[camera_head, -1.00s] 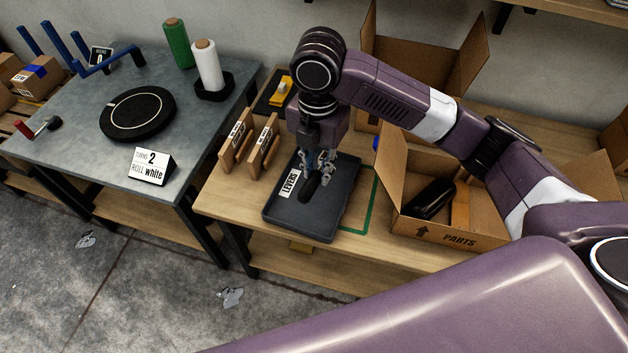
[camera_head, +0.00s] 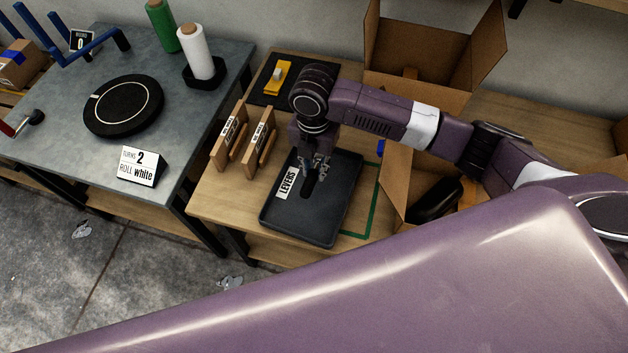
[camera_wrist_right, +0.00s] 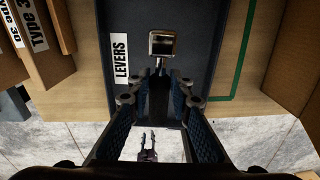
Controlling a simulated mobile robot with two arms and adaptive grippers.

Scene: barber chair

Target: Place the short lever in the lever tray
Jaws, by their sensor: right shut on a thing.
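The lever tray (camera_head: 325,225) is a dark, shallow tray with a white LEVERS label, lying on the wooden table. It also fills the upper middle of the right wrist view (camera_wrist_right: 205,60). My right gripper (camera_head: 315,170) points down over the tray and is shut on the short lever. The lever's dark end (camera_head: 307,187) shows below the fingers in the head view. Its shiny squarish end (camera_wrist_right: 162,43) sticks out past the fingertips (camera_wrist_right: 162,85) in the wrist view, over the tray. Whether the lever touches the tray floor is unclear. My left gripper is out of view.
Two wooden labelled holders (camera_head: 229,138) (camera_head: 260,143) stand just left of the tray. A black mat with a yellow piece (camera_head: 278,78) lies behind. An open carton (camera_head: 395,190) with dark parts stands to the right. A green line marks the table beside the tray.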

